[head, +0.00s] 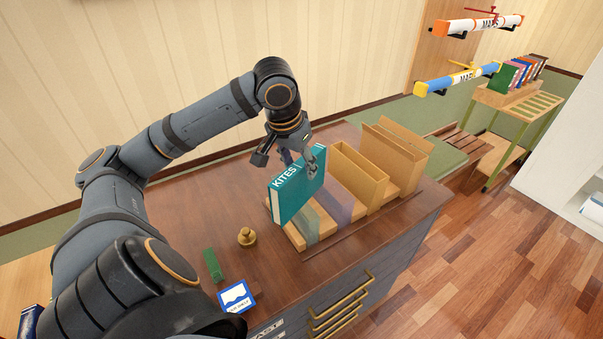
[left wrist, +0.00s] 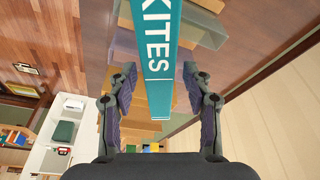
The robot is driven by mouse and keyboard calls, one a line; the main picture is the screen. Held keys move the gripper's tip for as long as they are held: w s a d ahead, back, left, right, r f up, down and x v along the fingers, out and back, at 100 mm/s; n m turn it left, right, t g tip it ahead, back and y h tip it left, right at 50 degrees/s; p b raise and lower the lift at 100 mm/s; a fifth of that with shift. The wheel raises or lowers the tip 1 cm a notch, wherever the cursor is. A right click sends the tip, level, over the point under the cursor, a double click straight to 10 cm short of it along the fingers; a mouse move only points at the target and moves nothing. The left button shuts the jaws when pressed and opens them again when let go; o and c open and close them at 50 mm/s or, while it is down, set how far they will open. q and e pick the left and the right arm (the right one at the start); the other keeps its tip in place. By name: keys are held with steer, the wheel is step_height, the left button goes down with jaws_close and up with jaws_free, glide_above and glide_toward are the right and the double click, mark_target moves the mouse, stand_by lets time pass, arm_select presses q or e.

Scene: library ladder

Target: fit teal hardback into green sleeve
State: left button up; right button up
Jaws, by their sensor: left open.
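The teal hardback (head: 297,192), with "KITES" on its spine, stands upright at the near left end of the wooden rack. It also shows in the left wrist view (left wrist: 158,95). The see-through green sleeve (head: 309,226) is on the rack right at the book's lower edge; I cannot tell whether the book's bottom is inside it or beside it. My left gripper (head: 296,160) is open at the book's upper part. In the left wrist view its fingers stand on either side of the spine, with gaps showing. My right gripper is not in view.
A purple sleeve (head: 338,200) and tan sleeves (head: 358,176) stand farther right on the rack. A brass knob-like piece (head: 246,237), a small green block (head: 212,264) and a blue-and-white card (head: 236,297) lie on the dark cabinet top (head: 190,212). A green-framed cart (head: 520,103) stands behind right.

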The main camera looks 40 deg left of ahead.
arm_select(q)
steer(key=p+v, duration=0.1)
steer(key=v, duration=0.7)
steer(key=shift+s+r+p, duration=0.1)
steer(key=shift+r+p, duration=0.1)
steer(key=shift+p, duration=0.2)
